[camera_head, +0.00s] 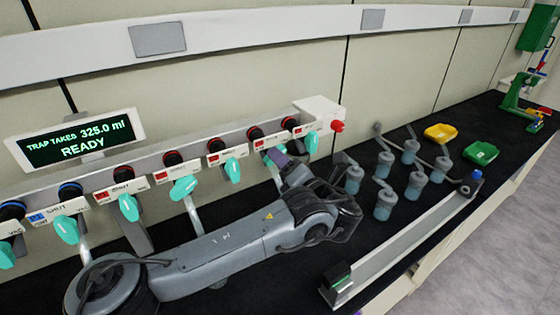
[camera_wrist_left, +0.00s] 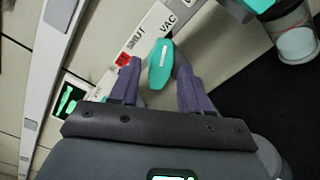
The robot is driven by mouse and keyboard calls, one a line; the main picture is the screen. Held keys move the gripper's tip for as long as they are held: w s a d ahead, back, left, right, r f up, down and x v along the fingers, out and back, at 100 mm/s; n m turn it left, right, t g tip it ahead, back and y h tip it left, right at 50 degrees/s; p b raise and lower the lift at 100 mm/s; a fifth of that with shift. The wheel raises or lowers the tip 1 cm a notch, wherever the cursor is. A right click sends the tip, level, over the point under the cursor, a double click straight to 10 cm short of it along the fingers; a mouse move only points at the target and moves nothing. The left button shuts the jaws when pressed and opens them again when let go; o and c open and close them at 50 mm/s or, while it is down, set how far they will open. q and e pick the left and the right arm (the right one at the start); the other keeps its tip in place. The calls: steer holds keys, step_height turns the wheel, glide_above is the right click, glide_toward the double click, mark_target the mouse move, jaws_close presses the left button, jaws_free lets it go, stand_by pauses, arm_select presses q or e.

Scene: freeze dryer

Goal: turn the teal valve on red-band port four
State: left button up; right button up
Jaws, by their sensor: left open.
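A row of teal valves runs along the white manifold in the head view. The teal valve on the fourth red-band port counted from the left (camera_head: 274,155) is partly hidden by my left gripper (camera_head: 280,160). In the left wrist view this teal valve (camera_wrist_left: 160,65) sits between the two purple fingers of my left gripper (camera_wrist_left: 157,80). The fingers are open, one on each side of it; I cannot tell whether either touches. Its label (camera_wrist_left: 145,35) reads SHUT and VAC, with a red mark near SHUT. My right gripper is not in view.
Neighbouring teal valves (camera_head: 233,170) and (camera_head: 311,143) are close on both sides. Several capped grey flasks (camera_head: 384,205) stand on the black bench to the right. A display (camera_head: 75,140) reads READY. A long pale rail (camera_head: 410,240) lies along the front.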

arm_select(q)
steer(key=shift+w+a, duration=0.25)
steer(key=shift+w, duration=0.15)
jaws_close()
